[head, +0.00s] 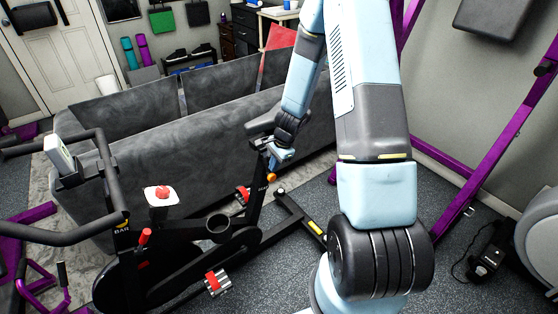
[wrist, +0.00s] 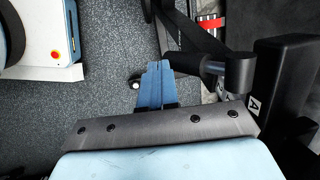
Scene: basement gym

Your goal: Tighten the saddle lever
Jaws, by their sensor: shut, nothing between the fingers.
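The exercise bike's grey saddle (head: 264,124) sits on a black seat post (head: 257,195) near the middle of the head view. In the wrist view, a dark cylindrical handle with a grey collar (wrist: 212,68) juts left from the black saddle mount (wrist: 242,73); it looks like the saddle lever. My gripper (head: 283,156) is beside the post, just under the saddle. In the wrist view its blue fingers (wrist: 158,68) are shut and empty, with their tips by the handle's left end. I cannot tell whether they touch it. The lever is not clear in the head view.
A grey sofa (head: 150,140) stands close behind the bike. Purple rack bars (head: 490,150) rise at the right. The bike's handlebars (head: 75,235) are at the left, and a red-and-silver pedal (head: 217,282) is low in front. Bare speckled floor lies right of the bike.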

